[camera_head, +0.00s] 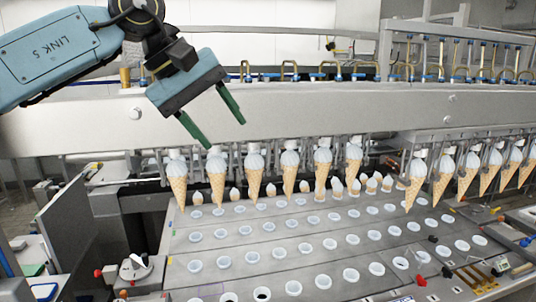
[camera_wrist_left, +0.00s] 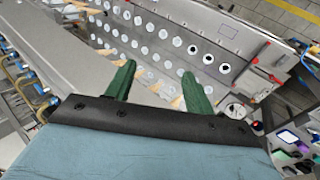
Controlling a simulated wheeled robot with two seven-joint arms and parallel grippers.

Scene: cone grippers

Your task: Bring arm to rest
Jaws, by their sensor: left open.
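My left gripper (camera_head: 213,125) comes in from the upper left in the head view. Its two green fingers are spread apart with nothing between them. It hangs in front of the steel beam, above the leftmost ice cream cones (camera_head: 216,174). In the left wrist view the open fingers (camera_wrist_left: 155,85) point toward the plate with round holes, and no cone is held between them. My right gripper is not in either view.
A row of cones hangs from holders under the long steel beam (camera_head: 300,110). Below is a metal plate with rows of white-rimmed holes (camera_head: 290,272). More cones (camera_head: 490,165) hang at the right. A control knob (camera_head: 135,265) stands at the lower left.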

